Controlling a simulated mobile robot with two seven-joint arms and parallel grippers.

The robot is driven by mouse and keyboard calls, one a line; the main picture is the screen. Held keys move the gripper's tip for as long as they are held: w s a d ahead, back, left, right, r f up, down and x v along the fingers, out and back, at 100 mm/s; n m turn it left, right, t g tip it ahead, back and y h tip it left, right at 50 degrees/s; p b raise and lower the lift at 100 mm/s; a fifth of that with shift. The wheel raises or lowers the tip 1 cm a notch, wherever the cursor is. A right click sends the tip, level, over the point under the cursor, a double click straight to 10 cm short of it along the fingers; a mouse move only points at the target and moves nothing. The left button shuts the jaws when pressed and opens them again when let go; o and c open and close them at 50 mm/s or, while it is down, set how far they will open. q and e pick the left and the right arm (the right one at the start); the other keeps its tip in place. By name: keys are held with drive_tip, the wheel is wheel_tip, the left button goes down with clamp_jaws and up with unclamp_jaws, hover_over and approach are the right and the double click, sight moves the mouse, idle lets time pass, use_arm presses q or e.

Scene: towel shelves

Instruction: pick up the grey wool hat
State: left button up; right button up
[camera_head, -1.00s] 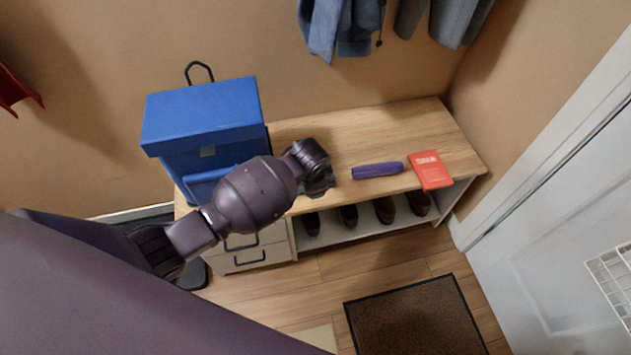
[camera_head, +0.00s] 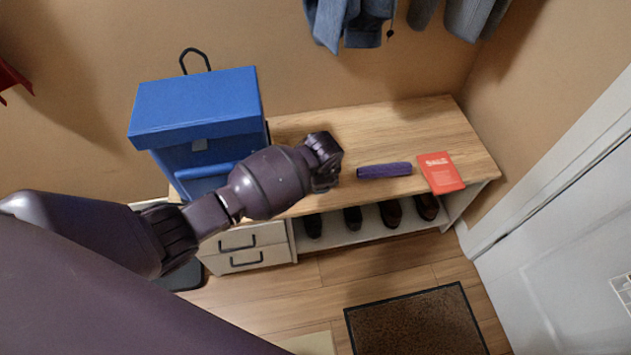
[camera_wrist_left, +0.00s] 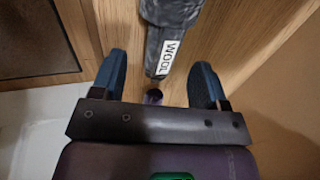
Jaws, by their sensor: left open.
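A grey and dark item with a white label reading WOOL (camera_wrist_left: 172,30), which I take for the grey wool hat, lies on the wood at the top middle of the left wrist view. Only part of it shows, and its far end is cut off by the frame. My left gripper (camera_wrist_left: 157,80) is open, with one blue finger on each side of the item's near end. I cannot tell whether they touch it. In the head view my left gripper (camera_head: 326,178) is over the bench's front edge, and I cannot make out the hat there. My right gripper is out of view.
The wooden bench (camera_head: 400,130) holds a blue box (camera_head: 200,110) at left, a purple rolled item (camera_head: 384,170) right of my gripper, and a red booklet (camera_head: 440,172). Shoes (camera_head: 390,213) stand below. A dark mat (camera_head: 415,322) lies on the floor. The bench's back middle is clear.

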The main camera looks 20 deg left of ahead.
use_arm(q)
drive_tip(key=x, duration=0.1)
drive_tip(key=b+x, duration=0.1)
drive_tip(key=x, duration=0.1)
drive_tip(key=b+x, duration=0.1)
drive_tip(key=x, duration=0.1)
drive_tip(key=shift+s, duration=0.3)
drive_tip(key=shift+w+a+f+b, duration=0.1)
drive_tip(key=shift+w+f+b, duration=0.05)
drive_tip(key=shift+f+b, duration=0.15)
drive_tip(key=shift+w+r, duration=0.2)
drive_tip(key=shift+r, duration=0.15)
drive_tip(key=c, duration=0.7)
drive_tip(key=shift+c, duration=0.3)
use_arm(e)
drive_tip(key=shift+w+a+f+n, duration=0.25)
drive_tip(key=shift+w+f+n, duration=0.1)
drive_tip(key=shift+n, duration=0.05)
